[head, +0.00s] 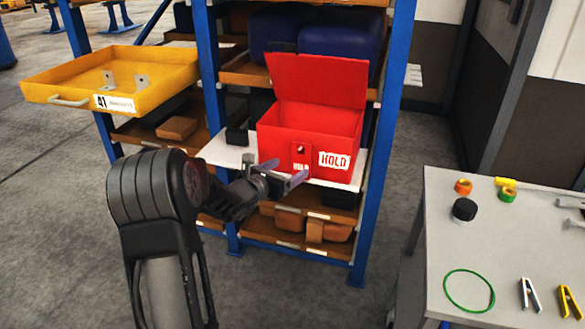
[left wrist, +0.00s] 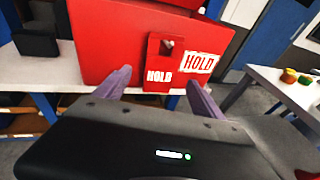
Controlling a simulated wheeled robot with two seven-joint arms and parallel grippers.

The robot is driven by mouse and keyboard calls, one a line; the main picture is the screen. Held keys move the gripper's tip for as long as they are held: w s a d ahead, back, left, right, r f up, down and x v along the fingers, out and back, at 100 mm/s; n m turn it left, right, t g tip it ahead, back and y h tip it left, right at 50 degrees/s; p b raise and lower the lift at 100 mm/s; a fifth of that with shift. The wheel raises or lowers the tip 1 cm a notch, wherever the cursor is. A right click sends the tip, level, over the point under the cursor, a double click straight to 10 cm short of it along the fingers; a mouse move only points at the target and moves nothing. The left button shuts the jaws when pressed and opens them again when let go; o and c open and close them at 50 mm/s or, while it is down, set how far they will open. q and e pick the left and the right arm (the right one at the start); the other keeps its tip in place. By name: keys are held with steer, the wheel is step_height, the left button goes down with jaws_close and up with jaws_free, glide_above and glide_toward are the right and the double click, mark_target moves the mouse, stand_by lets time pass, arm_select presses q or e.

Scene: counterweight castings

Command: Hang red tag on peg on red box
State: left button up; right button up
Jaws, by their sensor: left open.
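The red box (head: 275,130) stands with its lid raised on a white shelf board, a white HOLD label on its front. The red tag (head: 301,155), with HOLD lettering at its lower end, hangs upright against the box front. A small peg (left wrist: 168,44) shows at the hole near the top of the tag; it looks to be through the hole. My left gripper (head: 290,170) is open and empty just in front of the box. In the left wrist view its fingers stand apart, one on each side below the tag (left wrist: 158,62). My right gripper is out of view.
A yellow drawer (head: 150,65) juts out at the left of the blue rack. A black item (left wrist: 37,44) sits left of the box. The grey table (head: 445,215) at right holds tape rolls, a green ring (head: 469,291) and clamps.

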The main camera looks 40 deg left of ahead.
arm_select(q)
steer(key=v, duration=0.4)
stand_by(0.5)
steer(key=s+d+f+m+g+h, duration=0.1)
steer(key=s+d+f+m+g, duration=0.4)
steer(key=f, duration=0.4)
steer(key=s+d+f+m+g+p, duration=0.1)
steer(key=s+d+f+m+g, duration=0.2)
steer(key=s+d+f+m, duration=0.35)
steer(key=s+d+f+m+g+h, duration=0.1)
steer(key=s+d+f+m+g, duration=0.3)
steer(key=d+f+m, duration=0.55)
steer(key=s+d+f+m+g+h+p, duration=0.1)
steer(key=s+d+f+m+p, duration=0.1)
steer(key=s+d+m, duration=0.5)
steer(key=s+d+f+m+g+h+p, duration=0.1)
steer(key=s+d+f+m, duration=0.4)
steer(key=d, duration=0.9)
steer(key=shift+s+d+m+g+h+p, duration=0.35)
steer(key=shift+s+m+h, duration=0.25)
steer(key=shift+s+m, duration=0.5)
